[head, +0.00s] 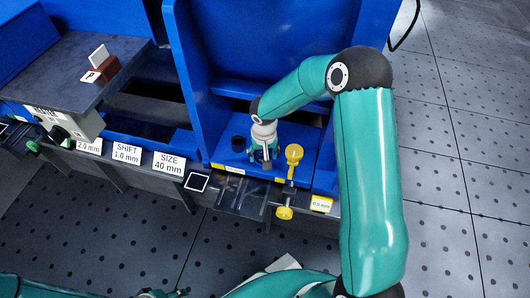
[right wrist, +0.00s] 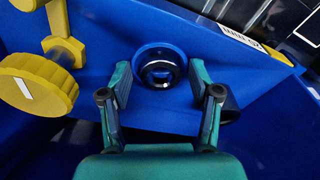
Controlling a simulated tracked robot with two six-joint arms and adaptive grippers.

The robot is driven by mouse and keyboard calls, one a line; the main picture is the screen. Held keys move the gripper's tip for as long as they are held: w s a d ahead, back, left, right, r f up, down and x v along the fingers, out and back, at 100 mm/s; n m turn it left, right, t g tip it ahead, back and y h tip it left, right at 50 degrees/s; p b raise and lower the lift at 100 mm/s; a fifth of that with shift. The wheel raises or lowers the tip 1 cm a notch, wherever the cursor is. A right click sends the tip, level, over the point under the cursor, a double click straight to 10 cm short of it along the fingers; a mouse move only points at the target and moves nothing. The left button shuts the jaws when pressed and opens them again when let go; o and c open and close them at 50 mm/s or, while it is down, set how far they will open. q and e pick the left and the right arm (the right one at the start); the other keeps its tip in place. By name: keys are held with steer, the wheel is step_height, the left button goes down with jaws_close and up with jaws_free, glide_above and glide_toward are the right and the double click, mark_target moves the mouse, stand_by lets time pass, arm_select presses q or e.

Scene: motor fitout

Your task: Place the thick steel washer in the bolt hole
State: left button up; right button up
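My right gripper (head: 264,160) points down over the blue block at the front of the blue machine. In the right wrist view its two fingers (right wrist: 160,80) are open and apart, with nothing gripped between them. Just beyond the fingertips is a round blue-rimmed hole (right wrist: 160,50) with a dark, shiny metal ring (right wrist: 160,71) inside it. I cannot tell whether that ring is the thick steel washer or part of the hole. No loose washer shows clearly elsewhere. Some dark and teal parts at the bottom edge of the head view may be my left gripper (head: 162,293), mostly cut off.
A yellow knob (head: 294,153) stands right of the gripper, and a lower yellow knob (head: 284,212) is in front. White labels line the bench front. A dark bench top (head: 75,65) at upper left holds a red-brown block (head: 102,68).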

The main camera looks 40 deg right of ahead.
steer(key=shift+r, duration=0.1)
steer(key=shift+r+p, duration=0.2)
steer(key=shift+p, duration=0.1)
step_height(320, 180, up, 12)
steer(key=s+p, duration=0.1)
steer(key=p, duration=0.3)
steer(key=s+a+f+n+y, duration=0.1)
steer(key=s+a+f, duration=0.2)
steer(key=a+f, duration=0.1)
steer(key=s+a+f+y, duration=0.1)
steer(key=s+a+f, duration=0.2)
steer(key=a+f, duration=0.1)
steer(key=s+a+f+n+y, duration=0.1)
steer(key=s+a+f+y, duration=0.1)
steer(key=a+f, duration=0.3)
steer(key=shift+s+a+n+g, duration=0.3)
steer(key=shift+s+a+g, duration=0.15)
steer(key=shift+a, duration=0.1)
steer(key=s+a+f, duration=0.4)
steer(key=s+f, duration=0.1)
steer(key=s, duration=0.5)
steer(key=shift+f+n+y, duration=0.3)
steer(key=shift+n, duration=0.1)
steer(key=shift+p, duration=0.3)
